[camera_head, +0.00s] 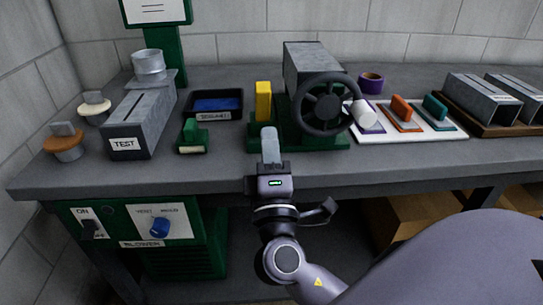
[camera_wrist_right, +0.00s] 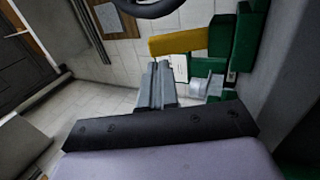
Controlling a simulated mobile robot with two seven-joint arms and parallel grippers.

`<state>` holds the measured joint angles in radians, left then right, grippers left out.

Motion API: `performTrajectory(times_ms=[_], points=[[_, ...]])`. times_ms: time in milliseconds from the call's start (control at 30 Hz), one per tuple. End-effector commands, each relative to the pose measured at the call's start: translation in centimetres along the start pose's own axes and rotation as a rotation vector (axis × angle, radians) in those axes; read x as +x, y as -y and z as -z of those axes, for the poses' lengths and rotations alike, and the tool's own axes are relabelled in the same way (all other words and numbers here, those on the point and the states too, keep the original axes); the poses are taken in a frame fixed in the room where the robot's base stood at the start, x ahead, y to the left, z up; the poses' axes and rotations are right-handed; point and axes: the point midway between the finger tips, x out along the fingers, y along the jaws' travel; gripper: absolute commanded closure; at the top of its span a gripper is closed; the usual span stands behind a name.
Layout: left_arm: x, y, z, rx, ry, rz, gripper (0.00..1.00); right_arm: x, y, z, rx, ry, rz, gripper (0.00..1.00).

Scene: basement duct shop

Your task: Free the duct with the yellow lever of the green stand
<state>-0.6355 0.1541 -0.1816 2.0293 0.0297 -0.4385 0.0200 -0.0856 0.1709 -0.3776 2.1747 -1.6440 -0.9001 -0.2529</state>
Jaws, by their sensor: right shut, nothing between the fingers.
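The green stand (camera_head: 318,141) is on the bench, with a grey rectangular duct (camera_head: 308,62) on it behind a black handwheel (camera_head: 325,106). The yellow lever (camera_head: 263,101) is upright at the stand's left side. It also shows in the right wrist view (camera_wrist_right: 177,42), ahead of the fingers, with part of the green stand (camera_wrist_right: 232,38) beside it. My right gripper (camera_head: 269,133) is shut and empty, just in front of and below the lever in the head view. I cannot tell whether it touches the lever. My left gripper is out of view.
A TEST duct box (camera_head: 142,123), a black tray (camera_head: 216,104) and a small green block (camera_head: 192,137) are to the left. A white board (camera_head: 449,133) with coloured-handled tools and a wooden tray (camera_head: 482,121) with ducts are to the right. The bench front edge is below my gripper.

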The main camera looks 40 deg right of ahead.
Motion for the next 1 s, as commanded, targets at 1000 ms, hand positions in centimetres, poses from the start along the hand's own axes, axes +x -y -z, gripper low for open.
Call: performTrajectory(times_ms=[1000], points=[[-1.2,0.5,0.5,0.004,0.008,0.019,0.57,7.1,0.0,0.1,0.001,0.001,0.009,1.00]])
